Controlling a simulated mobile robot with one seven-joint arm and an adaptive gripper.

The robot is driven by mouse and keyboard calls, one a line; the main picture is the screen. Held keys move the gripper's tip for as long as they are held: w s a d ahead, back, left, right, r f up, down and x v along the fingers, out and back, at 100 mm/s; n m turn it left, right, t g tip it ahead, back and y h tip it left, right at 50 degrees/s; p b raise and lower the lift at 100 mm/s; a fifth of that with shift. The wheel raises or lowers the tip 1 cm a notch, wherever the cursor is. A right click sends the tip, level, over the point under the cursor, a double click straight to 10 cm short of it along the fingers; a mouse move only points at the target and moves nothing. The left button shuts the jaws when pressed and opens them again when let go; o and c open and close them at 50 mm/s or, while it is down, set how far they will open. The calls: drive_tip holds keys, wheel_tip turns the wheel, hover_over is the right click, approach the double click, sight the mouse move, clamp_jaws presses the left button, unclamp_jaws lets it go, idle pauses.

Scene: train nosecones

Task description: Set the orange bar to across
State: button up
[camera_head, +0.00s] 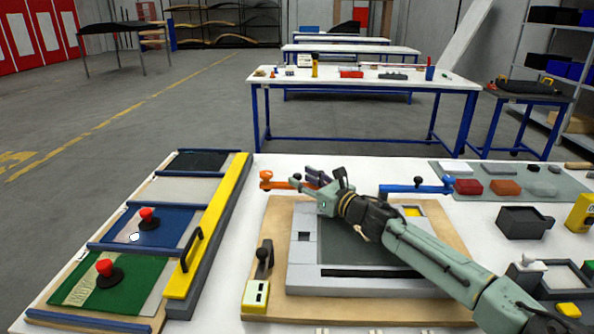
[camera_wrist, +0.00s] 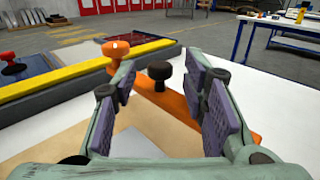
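The orange bar (camera_head: 284,184) lies roughly left to right at the back edge of the wooden base board. An orange knob stands at its left end. In the wrist view the orange bar (camera_wrist: 178,101) runs from the orange knob at upper left down to the right, passing behind my right finger. A black knob (camera_wrist: 159,71) on the bar shows between my fingers. My gripper (camera_head: 308,178) is at the bar's right part; in the wrist view its fingers (camera_wrist: 160,76) are apart, with a gap on both sides of the black knob. My gripper hides the bar's right end in the head view.
A blue bar (camera_head: 415,188) lies to the right, behind my arm. A framed panel (camera_head: 305,250) sits below my arm on the board. A yellow rail (camera_head: 207,235) with a black handle stands left. White tabletop is clear between rail and board.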

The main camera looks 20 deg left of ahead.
sight(298, 174)
drive_tip(key=shift+p+x, duration=0.35)
drive_tip(key=shift+x, duration=1.2)
drive_tip(key=shift+c, duration=0.2)
clamp_jaws()
